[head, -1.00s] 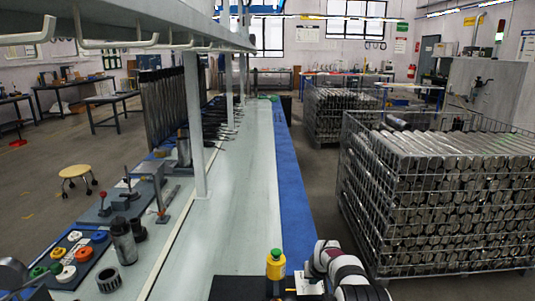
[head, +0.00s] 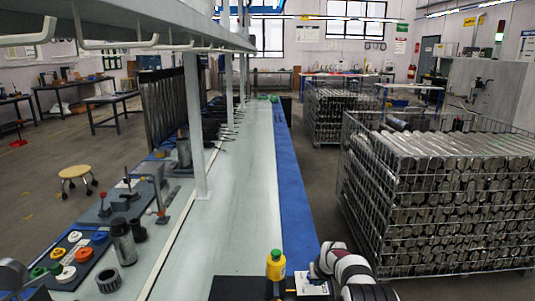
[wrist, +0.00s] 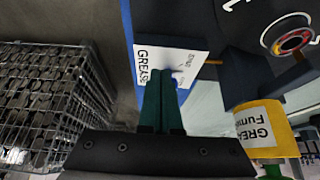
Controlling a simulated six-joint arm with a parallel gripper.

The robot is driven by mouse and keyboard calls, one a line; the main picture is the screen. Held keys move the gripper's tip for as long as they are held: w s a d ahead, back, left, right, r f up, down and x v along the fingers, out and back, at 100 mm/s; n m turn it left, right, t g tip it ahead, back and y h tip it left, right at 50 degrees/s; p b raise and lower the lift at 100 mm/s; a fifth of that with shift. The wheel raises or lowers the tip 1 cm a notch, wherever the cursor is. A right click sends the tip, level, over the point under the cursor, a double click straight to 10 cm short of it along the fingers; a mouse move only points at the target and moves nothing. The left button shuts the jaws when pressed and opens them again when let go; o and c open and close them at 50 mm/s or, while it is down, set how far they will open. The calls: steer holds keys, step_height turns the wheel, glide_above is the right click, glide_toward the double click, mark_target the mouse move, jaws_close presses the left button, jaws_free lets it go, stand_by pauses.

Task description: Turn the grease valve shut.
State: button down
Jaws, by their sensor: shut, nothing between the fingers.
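My gripper (wrist: 165,86) is shut and empty in the wrist view, its dark green fingers together over a white card (wrist: 146,52) lettered GREASE. The card also shows at the bottom of the head view (head: 311,284), beside my white and dark arm; the fingers are not clear there. A small pale lavender piece (wrist: 177,75) shows at the fingertips; I cannot tell whether it is the grease valve or touches them. A yellow grease container (wrist: 265,125) with a green end lies right of the fingers. In the head view it stands upright (head: 275,267), left of my arm.
A round fitting with a red ring (wrist: 290,40) is at the upper right of the wrist view. A wire cage of metal cylinders (head: 440,205) stands right of the bench. The long pale bench top (head: 240,190) is largely clear in its middle.

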step_height(320, 180, up, 6)
steer(key=shift+f, duration=0.1)
steer(key=f, duration=0.2)
steer(key=a+f, duration=0.1)
steer(key=f, duration=0.1)
steer(key=a+f, duration=0.1)
steer(key=f, duration=0.1)
steer(key=shift+a, duration=0.1)
stand_by(0.5)
steer(key=shift+w, duration=0.35)
stand_by(0.5)
